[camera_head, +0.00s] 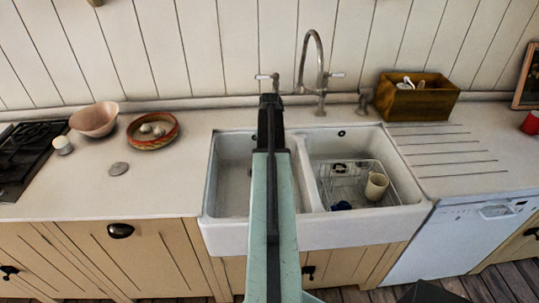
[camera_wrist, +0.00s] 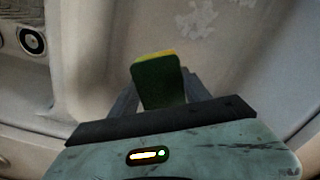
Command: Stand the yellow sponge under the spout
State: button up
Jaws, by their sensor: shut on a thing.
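The sponge (camera_wrist: 156,81) is a small block with a dark green face and a yellow strip along its top edge in the wrist view. My gripper (camera_wrist: 158,90) is shut on it, with a finger on each side. In the head view my arm reaches over the double sink (camera_head: 350,227), and the arm hides the gripper tip and the sponge. The spout (camera_head: 304,48) is a tall curved metal tap behind the sink, arching to the left, just right of my arm's far end. In the wrist view pale sink surfaces lie behind the sponge, with a round drain (camera_wrist: 32,40) at upper left.
The left basin (camera_head: 231,165) looks empty where it shows. The right basin holds a wire rack (camera_head: 345,190) with a beige cup (camera_head: 376,186). A wooden box (camera_head: 420,102) stands right of the tap. Bowls (camera_head: 94,119) and a hob (camera_head: 30,150) are at left.

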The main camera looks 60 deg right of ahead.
notch_tip(320, 180, down, 12)
jog(key=b, duration=1.1)
jog(key=shift+f, duration=0.2)
jog(key=o, duration=1.5)
jog(key=shift+r, duration=0.2)
notch_tip(320, 180, up, 8)
jog(key=p, duration=0.7)
jog(key=shift+f+p, duration=0.1)
jog(key=shift+p, duration=0.3)
jog(key=shift+f, duration=0.15)
